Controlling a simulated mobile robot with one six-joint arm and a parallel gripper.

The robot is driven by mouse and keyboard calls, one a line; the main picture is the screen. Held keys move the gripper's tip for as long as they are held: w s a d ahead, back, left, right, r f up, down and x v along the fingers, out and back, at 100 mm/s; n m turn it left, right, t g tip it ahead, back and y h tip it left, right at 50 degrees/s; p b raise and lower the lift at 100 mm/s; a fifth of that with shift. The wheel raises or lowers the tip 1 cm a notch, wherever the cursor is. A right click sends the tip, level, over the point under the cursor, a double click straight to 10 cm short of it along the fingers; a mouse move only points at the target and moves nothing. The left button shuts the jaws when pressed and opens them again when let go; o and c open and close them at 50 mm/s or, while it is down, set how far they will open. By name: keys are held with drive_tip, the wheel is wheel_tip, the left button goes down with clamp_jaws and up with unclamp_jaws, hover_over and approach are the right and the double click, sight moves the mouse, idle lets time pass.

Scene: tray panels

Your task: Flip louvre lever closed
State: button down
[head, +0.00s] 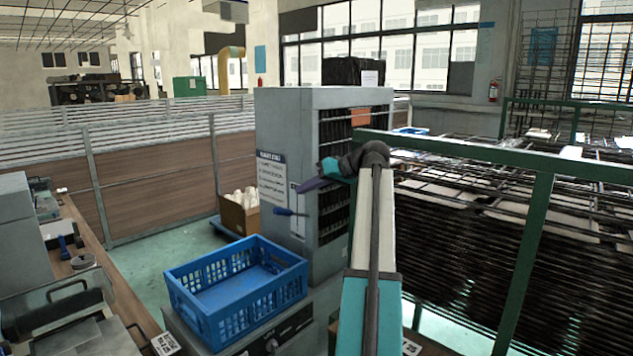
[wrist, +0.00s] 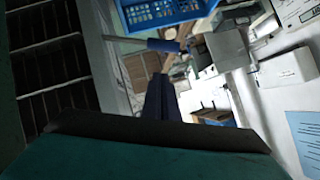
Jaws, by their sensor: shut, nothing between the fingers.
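The louvre lever (head: 290,212) has a blue handle and sticks out roughly level, to the left, from the front of a grey cabinet (head: 285,120). In the wrist view the lever (wrist: 163,45) lies just beyond my fingertips, its shaft running to the grey panel on the left. My gripper (head: 300,187) is shut and empty. In the head view it is a little above the lever, in front of the cabinet. In the wrist view my gripper (wrist: 161,80) shows as dark narrow fingers pointing towards the handle. I see a gap there, but cannot judge its depth.
A blue crate (head: 240,312) stands in front of the cabinet. A cardboard box (head: 240,217) with white items sits behind it. A green rail frame (head: 530,250) and black racks (head: 480,240) stand to the right. A cluttered bench (head: 110,285) is at the left.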

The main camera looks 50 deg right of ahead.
sight(292, 214)
drive_tip(key=w+a+f+p, duration=0.1)
drive_tip(key=w+a+f, duration=0.1)
drive_tip(key=f, duration=0.3)
drive_tip(key=shift+w+p, duration=0.4)
drive_tip(key=shift+w, duration=0.25)
drive_tip(key=shift+s+f, duration=0.15)
drive_tip(key=shift+a+b, duration=0.1)
drive_tip(key=shift+b, duration=0.25)
